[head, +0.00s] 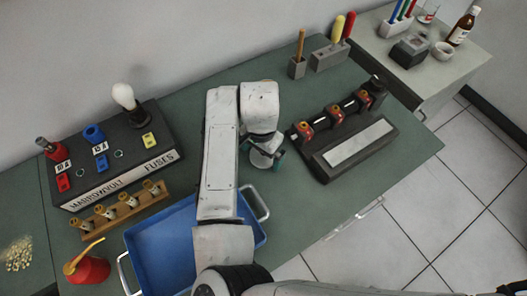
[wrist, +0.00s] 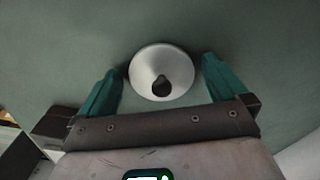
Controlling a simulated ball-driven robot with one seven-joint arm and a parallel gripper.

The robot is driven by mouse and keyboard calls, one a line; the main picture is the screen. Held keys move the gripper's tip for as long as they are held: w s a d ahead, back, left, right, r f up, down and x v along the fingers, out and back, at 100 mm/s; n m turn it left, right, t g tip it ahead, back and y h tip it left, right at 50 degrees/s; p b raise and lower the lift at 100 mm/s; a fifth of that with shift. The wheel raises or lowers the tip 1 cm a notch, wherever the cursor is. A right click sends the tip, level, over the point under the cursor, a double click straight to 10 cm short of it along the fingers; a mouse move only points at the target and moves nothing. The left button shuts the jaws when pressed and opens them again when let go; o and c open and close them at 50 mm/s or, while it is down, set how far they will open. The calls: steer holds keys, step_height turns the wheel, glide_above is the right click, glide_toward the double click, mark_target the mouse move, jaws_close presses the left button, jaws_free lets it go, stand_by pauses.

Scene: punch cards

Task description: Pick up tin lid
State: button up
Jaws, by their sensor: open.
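The tin lid (wrist: 147,62) is a pale round disc with a raised middle and a dark knob. In the wrist view it lies on the green worktop between the two teal fingers of my gripper (wrist: 161,68). The fingers stand apart, one on each side of the lid, with a gap to its rim on both sides. In the head view my gripper (head: 264,163) points down at the worktop right of the blue tray. My arm and gripper hide most of the lid there.
The blue tray (head: 150,245) with metal handles is close on the left. A dark device with red and black parts (head: 345,150) stands to the right. The fuse board (head: 120,160) and wooden fuse rack (head: 125,210) are at the left. A tool block (head: 330,57) stands behind.

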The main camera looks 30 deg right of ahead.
steer(key=c, duration=0.9)
steer(key=shift+o, duration=0.2)
steer(key=shift+r, duration=0.2)
